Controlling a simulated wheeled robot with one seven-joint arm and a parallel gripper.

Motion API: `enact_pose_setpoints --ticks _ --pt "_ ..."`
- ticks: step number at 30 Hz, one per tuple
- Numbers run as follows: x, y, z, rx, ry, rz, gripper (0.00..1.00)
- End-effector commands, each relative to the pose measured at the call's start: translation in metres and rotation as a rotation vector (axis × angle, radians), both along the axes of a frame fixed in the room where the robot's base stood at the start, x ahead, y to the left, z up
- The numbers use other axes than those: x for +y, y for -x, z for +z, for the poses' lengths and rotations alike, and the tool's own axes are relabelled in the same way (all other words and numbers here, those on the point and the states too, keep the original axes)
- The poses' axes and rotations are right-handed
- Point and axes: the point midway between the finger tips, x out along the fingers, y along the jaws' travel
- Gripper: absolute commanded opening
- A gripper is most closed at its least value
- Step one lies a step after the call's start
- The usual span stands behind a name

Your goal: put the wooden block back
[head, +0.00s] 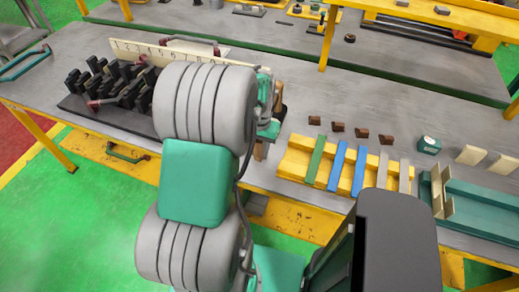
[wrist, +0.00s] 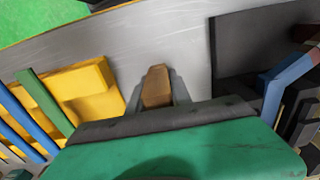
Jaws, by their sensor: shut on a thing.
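In the wrist view my gripper (wrist: 158,95) has its grey fingers shut on a brown wooden block (wrist: 157,86). The block sticks out past the green gripper body, above or at the grey table; the height is hard to tell. In the head view my arm hides most of the gripper and the held block. Several small brown wooden blocks (head: 338,127) stand in a row on the table behind the yellow rack, to the right of my arm.
The yellow rack (head: 295,164) holds green, blue and grey strips. A green fixture (head: 480,203) and a small green box (head: 429,145) are to its right. A black tray (head: 95,112) with dark tools and a numbered board (head: 130,50) stand left. Bare table lies between.

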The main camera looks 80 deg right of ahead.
Motion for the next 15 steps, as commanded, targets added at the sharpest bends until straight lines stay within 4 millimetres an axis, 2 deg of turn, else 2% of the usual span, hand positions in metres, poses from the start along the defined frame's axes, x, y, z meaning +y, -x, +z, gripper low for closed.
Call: enact_pose_setpoints --ticks 1,2,3,9,15 --pt "0.0002 0.0000 -0.0032 0.000 -0.001 0.000 0.00" --pt "0.0002 0.0000 -0.0032 0.000 -0.001 0.000 0.26" --pt "0.0002 -0.0001 -0.0023 0.000 -0.001 0.000 0.29" --pt "0.0003 -0.0001 -0.0021 0.000 -0.001 0.000 0.46" --pt "0.0003 -0.0001 -0.0020 0.000 -0.001 0.000 0.47"
